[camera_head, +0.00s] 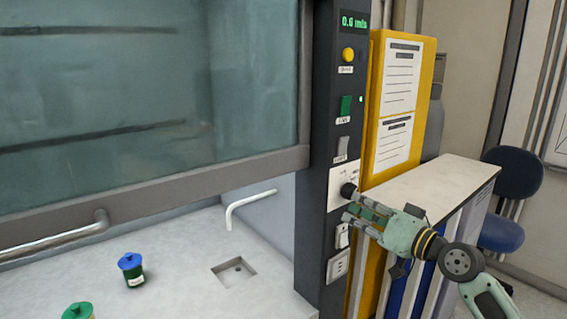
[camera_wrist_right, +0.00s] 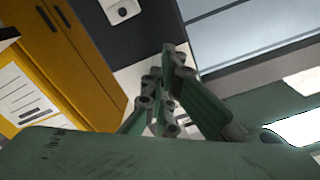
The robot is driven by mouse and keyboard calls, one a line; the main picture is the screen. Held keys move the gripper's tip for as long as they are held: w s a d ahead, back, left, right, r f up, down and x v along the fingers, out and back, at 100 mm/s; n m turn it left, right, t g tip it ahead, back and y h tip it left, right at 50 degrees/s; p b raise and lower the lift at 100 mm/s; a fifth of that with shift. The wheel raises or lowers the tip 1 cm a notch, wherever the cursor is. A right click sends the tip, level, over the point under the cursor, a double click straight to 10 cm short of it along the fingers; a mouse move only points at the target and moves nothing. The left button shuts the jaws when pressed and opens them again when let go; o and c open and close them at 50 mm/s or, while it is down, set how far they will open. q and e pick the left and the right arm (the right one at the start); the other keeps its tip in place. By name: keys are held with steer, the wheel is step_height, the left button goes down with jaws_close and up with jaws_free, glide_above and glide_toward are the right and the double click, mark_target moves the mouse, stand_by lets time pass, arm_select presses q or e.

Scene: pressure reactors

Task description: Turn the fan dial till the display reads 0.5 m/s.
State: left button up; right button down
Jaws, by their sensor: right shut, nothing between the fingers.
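The display (camera_head: 354,22) at the top of the dark control column shows green digits. They look like 0.6 m/s, but the middle digit is blurred. A black round knob (camera_head: 348,190), apparently the fan dial, sits on a white plate (camera_head: 341,178) lower on the column. My right gripper (camera_head: 351,210) is shut and empty, with its fingertips just below and beside the knob. I cannot tell whether they touch it. In the right wrist view the fingers (camera_wrist_right: 166,84) point at the panel, and the knob cannot be made out. My left gripper is not in view.
The column also carries a yellow button (camera_head: 348,55), a green switch (camera_head: 346,106), a grey switch (camera_head: 342,147) and a socket (camera_head: 338,266). A yellow cabinet (camera_head: 376,75) and white-topped counter (camera_head: 440,177) stand close right. Blue-lidded jar (camera_head: 131,268) and hood sash (camera_head: 150,185) are left.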

steer(key=v, duration=0.1)
steer(key=b+v, duration=0.1)
steer(key=v, duration=0.3)
steer(key=shift+s+f+b, duration=0.2)
steer(key=shift+f+b, duration=0.05)
steer(key=shift+b, duration=0.1)
steer(key=w+a+m+p, duration=0.1)
steer(key=m+p, duration=0.1)
steer(key=w+a+r+m+p, duration=0.1)
steer(key=a+m+p, duration=0.1)
steer(key=w+a+r+m+p, duration=0.1)
steer(key=m+p, duration=0.1)
steer(key=p, duration=0.1)
steer(key=shift+w+a, duration=0.15)
steer(key=shift+a, duration=0.2)
steer(key=shift+r, duration=0.2)
stand_by(0.4)
